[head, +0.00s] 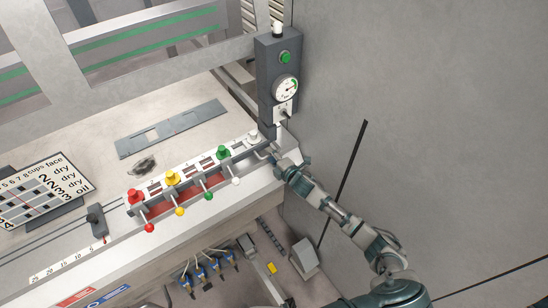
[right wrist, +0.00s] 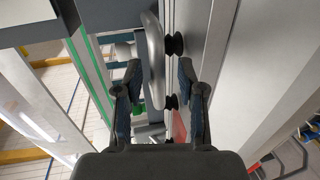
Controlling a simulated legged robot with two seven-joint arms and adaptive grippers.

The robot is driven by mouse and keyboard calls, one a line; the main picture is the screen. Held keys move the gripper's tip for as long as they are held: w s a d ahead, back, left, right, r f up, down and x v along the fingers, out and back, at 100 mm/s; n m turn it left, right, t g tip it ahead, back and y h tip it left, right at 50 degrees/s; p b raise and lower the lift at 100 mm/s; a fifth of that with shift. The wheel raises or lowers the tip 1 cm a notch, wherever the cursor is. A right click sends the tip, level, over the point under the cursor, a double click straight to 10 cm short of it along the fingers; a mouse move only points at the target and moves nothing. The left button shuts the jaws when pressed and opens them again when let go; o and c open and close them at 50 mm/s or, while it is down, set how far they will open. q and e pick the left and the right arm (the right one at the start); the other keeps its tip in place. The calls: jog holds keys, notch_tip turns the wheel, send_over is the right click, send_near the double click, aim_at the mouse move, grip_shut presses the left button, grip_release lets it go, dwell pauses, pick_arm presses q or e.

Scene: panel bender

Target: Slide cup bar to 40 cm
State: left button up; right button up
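The cup bar (head: 190,182) is a pale bar on the bench, with red, yellow, green and white knobs and matching ball-ended levers. A scale strip (head: 63,262) marked 5 to 25 runs along the front edge at the left. A dark stop block (head: 97,222) with a red tip stands left of the bar. My right gripper (head: 276,158) is at the bar's right end. In the right wrist view, my right gripper (right wrist: 160,92) is open, its fingers on either side of a silver handle (right wrist: 153,62). Contact cannot be told. My left gripper is out of view.
A dark grey post (head: 279,75) with a green button and gauge (head: 286,88) stands behind the bar's right end. Blue-handled clamps (head: 208,272) sit below. A grey wall is right.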

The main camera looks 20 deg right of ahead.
jog(key=v, duration=1.2)
jog(key=shift+d, duration=0.2)
jog(key=shift+s+a, duration=0.15)
jog(key=shift+a, duration=0.05)
